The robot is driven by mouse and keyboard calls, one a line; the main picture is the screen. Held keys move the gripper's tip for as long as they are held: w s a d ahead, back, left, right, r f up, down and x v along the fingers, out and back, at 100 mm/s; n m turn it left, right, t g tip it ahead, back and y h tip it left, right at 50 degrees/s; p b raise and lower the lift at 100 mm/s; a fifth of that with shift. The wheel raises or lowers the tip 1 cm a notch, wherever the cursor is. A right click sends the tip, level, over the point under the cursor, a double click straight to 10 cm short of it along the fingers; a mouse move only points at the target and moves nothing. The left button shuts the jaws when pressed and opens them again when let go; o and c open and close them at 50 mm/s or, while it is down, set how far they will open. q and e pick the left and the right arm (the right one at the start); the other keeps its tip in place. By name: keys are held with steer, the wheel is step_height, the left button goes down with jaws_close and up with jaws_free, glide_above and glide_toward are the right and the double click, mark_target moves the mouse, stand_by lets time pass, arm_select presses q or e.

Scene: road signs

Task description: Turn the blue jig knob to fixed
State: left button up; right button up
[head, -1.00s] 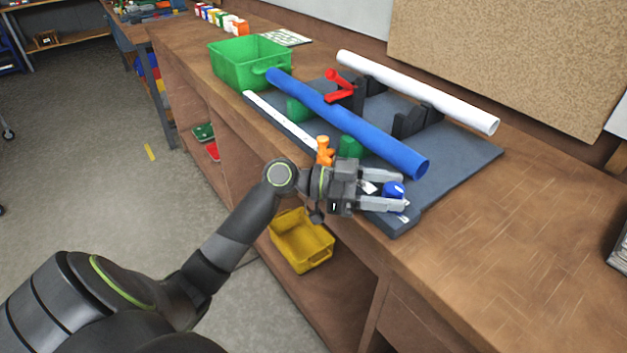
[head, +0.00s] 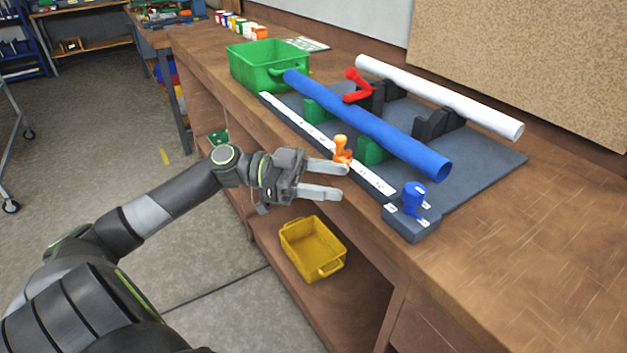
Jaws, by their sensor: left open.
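The blue jig knob (head: 414,196) stands on a dark grey block at the near corner of the jig board (head: 480,172). Small white labels lie around the knob on the block; their writing is too small to read. My left gripper (head: 343,181) is open and empty, to the left of the knob and apart from it, by the bench's front edge. Its upper finger is close to the orange clamp (head: 341,150) in the picture; I cannot tell whether they touch. My right gripper is not in view.
A blue tube (head: 365,125) rests across green supports, and a white tube (head: 440,95) lies on black supports behind. A red lever (head: 357,88) stands between them. A green bin (head: 262,66) is at the far left; a yellow bin (head: 312,250) sits on the lower shelf. The bench's right part is clear.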

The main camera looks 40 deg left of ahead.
arm_select(q)
steer(key=shift+v, duration=1.3)
